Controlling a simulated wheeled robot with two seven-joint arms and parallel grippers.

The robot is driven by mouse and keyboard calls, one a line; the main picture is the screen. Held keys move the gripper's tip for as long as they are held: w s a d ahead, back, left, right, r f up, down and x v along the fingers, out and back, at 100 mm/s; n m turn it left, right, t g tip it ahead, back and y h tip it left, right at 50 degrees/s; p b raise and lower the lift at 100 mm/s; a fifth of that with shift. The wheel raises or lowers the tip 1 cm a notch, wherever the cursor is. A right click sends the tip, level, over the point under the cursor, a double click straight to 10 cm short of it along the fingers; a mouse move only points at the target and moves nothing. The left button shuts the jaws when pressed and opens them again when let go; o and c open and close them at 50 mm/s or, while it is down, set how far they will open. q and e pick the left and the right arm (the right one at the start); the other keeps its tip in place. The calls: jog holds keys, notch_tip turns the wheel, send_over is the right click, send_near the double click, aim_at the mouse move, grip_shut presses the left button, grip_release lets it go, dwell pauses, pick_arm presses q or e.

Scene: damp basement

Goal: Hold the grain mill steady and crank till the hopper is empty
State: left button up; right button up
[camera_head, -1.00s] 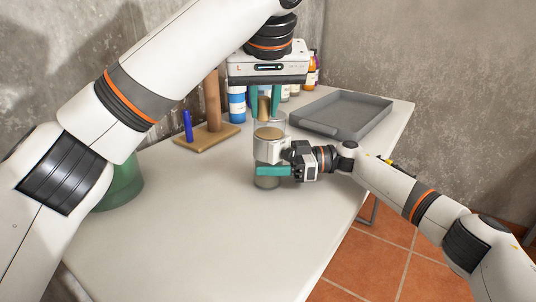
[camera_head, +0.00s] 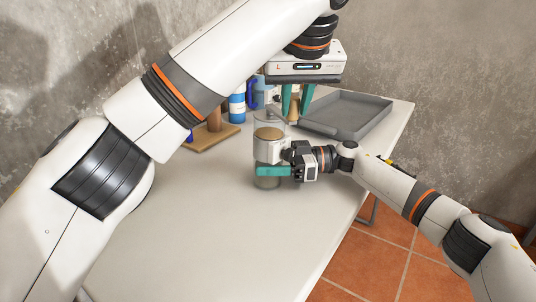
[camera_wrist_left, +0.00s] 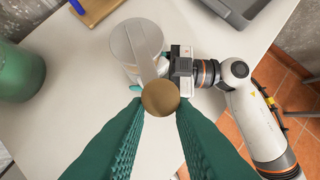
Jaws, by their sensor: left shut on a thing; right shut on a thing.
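The grain mill (camera_head: 268,152) stands upright on the table, with a clear upper cylinder and a tan layer, apparently grain, inside. My right gripper (camera_head: 273,171) is shut on its lower body from the right side. My left gripper (camera_head: 296,106) reaches down from above and is shut on the tan crank knob (camera_head: 294,113), right of the mill's top. In the left wrist view, the knob (camera_wrist_left: 160,98) sits between the green fingers, and the crank arm (camera_wrist_left: 141,52) runs from it over the round clear top of the mill.
A grey tray (camera_head: 372,108) lies behind and to the right. A wooden board with a post (camera_head: 208,140), a blue-and-white can (camera_head: 237,108) and other containers stand behind. A green container (camera_wrist_left: 18,72) is at the left in the wrist view. The table's front is clear.

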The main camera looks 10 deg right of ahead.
pick_arm(q)
jog(key=shift+d, duration=0.1)
jog(key=shift+w+d, duration=0.5)
jog(key=shift+d, duration=0.3)
jog(key=shift+w+d, duration=0.5)
jog(key=shift+d, duration=0.45)
jog(key=shift+r, duration=0.1)
jog(key=shift+s+a, duration=0.5)
jog(key=shift+a, duration=0.4)
jog(key=shift+s+a, duration=0.5)
jog(key=shift+a, duration=0.4)
jog(key=shift+a, duration=0.2)
